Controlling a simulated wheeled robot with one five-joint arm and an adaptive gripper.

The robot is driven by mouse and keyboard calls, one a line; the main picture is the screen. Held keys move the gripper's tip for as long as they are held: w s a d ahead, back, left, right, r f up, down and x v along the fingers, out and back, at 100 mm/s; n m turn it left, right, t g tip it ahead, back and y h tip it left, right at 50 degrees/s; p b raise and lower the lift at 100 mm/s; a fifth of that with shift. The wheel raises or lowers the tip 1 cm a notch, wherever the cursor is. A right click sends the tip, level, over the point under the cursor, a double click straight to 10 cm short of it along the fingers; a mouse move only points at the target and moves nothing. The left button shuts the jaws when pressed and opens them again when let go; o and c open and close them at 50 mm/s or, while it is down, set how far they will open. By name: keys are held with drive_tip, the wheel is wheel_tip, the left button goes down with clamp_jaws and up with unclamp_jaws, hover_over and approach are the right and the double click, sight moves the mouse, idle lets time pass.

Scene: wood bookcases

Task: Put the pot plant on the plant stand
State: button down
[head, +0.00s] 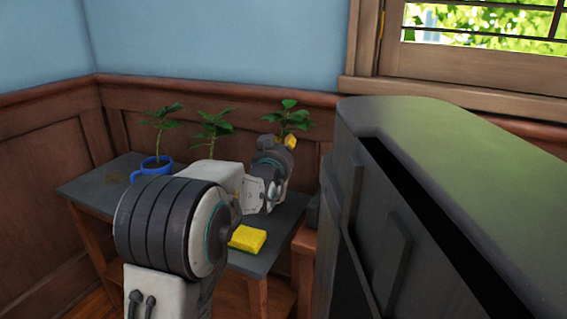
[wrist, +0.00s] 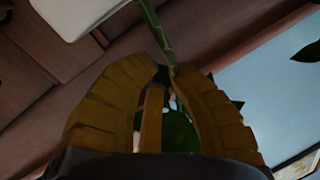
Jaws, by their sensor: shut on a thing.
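My gripper (head: 291,142) has yellow fingers and is at the far right end of the grey-topped stand. In the wrist view its fingertips (wrist: 165,72) are closed around the green stem of a pot plant (wrist: 157,30). Dark leaves of it (wrist: 180,130) show between the fingers. Its leaves also rise above my gripper in the head view (head: 288,118). A white shape at the wrist view's top left may be its pot. I cannot tell whether that pot touches the stand (head: 88,187), since my arm hides it.
A plant in a blue mug (head: 150,168) stands on the left of the stand. Another plant (head: 214,128) is in the middle, its base hidden by my arm. A yellow sponge (head: 247,239) lies at the front edge. A large dark cabinet (head: 450,200) blocks the right side.

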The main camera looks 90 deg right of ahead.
drive_tip(key=shift+f+b, duration=1.3)
drive_tip(key=shift+f, duration=0.6)
drive_tip(key=c, duration=1.6)
unclamp_jaws()
drive_tip(key=shift+f, duration=0.2)
drive_tip(key=o, duration=0.3)
drive_tip(key=shift+o, duration=0.2)
drive_tip(key=shift+r, duration=0.2)
drive_tip(key=shift+f, duration=0.1)
